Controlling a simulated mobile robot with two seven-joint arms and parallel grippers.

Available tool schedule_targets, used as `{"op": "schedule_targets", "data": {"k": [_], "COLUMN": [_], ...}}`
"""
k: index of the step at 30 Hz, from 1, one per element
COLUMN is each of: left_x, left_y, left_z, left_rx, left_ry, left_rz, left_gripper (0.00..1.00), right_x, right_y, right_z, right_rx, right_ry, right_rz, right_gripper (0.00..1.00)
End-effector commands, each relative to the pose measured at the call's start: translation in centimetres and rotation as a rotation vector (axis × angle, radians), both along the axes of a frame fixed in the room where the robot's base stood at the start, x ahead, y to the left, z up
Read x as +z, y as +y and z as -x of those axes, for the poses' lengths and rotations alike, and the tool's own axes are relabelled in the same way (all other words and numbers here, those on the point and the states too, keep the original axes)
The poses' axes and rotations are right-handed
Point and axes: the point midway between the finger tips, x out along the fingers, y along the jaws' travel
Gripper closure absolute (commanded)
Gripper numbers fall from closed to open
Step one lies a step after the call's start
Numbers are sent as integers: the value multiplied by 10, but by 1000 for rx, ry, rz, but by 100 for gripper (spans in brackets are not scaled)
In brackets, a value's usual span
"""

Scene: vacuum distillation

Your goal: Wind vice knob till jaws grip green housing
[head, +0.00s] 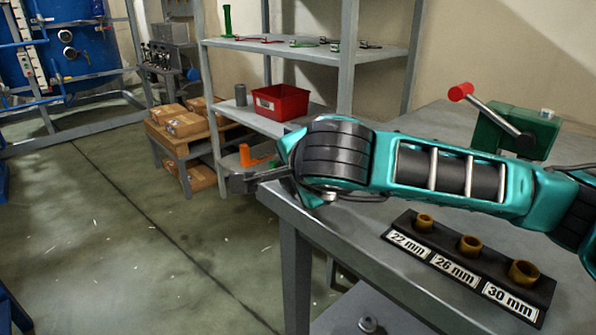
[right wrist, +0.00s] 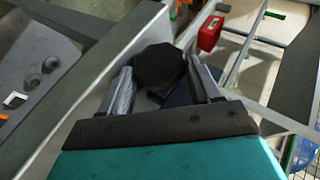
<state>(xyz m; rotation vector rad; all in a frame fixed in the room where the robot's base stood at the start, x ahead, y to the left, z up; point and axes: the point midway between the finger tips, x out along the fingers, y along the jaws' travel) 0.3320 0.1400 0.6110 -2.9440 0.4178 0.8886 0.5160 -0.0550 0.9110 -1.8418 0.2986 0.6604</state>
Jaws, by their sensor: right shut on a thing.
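The green housing (head: 512,132) stands at the far right of the bench in the head view, with a red-tipped lever (head: 462,92) on its left. My right arm crosses in front and hides its lower part. The vice jaws are not clearly visible, so I cannot tell whether they touch the housing. My right gripper (head: 243,183) reaches past the bench's left edge. In the right wrist view, the right gripper (right wrist: 165,84) is shut on a black knob (right wrist: 160,66), with a finger on each side. My left gripper is not in view.
A black rack (head: 420,252) with several brass rings and size labels lies on the grey bench (head: 335,238). Shelving with a red bin (head: 282,103) stands behind. Boxes on a wooden stand (head: 187,124) are further left.

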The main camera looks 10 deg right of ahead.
Motion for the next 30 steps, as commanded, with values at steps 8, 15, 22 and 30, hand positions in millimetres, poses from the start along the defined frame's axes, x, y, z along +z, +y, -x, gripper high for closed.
{"op": "schedule_targets", "data": {"k": [8, 15, 22, 30], "left_x": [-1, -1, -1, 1], "left_y": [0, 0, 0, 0], "left_z": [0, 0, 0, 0], "left_rx": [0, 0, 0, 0], "left_ry": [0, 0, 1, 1], "left_rz": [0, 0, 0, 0], "left_gripper": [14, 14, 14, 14], "right_x": [-6, -7, -8, 7], "right_y": [3, 3, 3, 2], "right_z": [-1, -1, 0, 6], "right_rx": [8, 9, 9, 7], "right_ry": [6, 8, 13, -2], "right_rz": [-1, -2, -3, -6], "right_gripper": [67, 18, 12, 12]}}
